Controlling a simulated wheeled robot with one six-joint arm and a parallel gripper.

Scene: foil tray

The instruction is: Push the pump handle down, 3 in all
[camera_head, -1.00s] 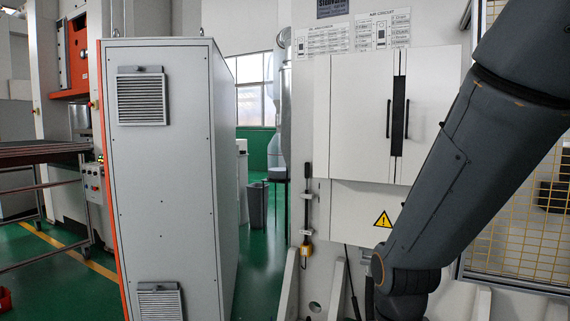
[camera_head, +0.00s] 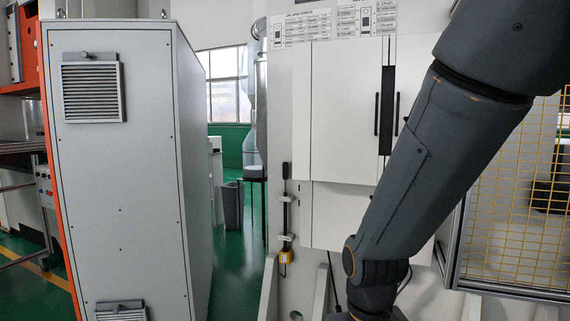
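A slim upright pump-like fitting is fixed to the left edge of the white machine, left of my arm. My dark grey arm runs from the upper right down to the bottom edge, to the right of the fitting. My gripper is below the frame, so its opening and contact are hidden.
A tall grey cabinet (camera_head: 125,180) stands close on the left. The white machine (camera_head: 335,110) with two dark door handles is ahead. A yellow mesh fence (camera_head: 505,225) is on the right. Green floor (camera_head: 238,262) shows between cabinet and machine, with a grey bin (camera_head: 233,205) farther back.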

